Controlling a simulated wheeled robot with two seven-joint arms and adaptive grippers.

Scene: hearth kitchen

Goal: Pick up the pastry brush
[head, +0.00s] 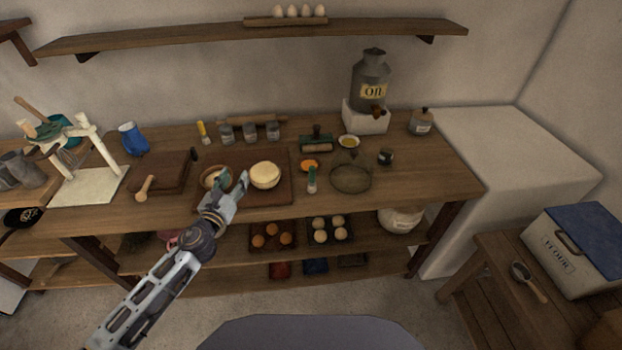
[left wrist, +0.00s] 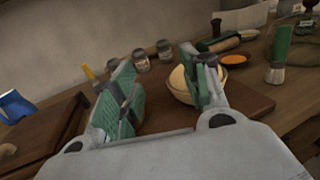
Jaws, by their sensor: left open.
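Two slim upright things on the worktable look like brushes or small bottles, and I cannot tell for sure which is the pastry brush. One has a yellow top (head: 202,132) and stands at the back left of the jars; it also shows in the left wrist view (left wrist: 89,72). The other is green and pale (head: 311,181), right of the cutting board, and shows at the right of the left wrist view (left wrist: 278,56). My left gripper (head: 233,184) is open and empty above the cutting board's left part, apart from both. My right gripper is not in view.
Several jars (head: 249,132) stand behind.

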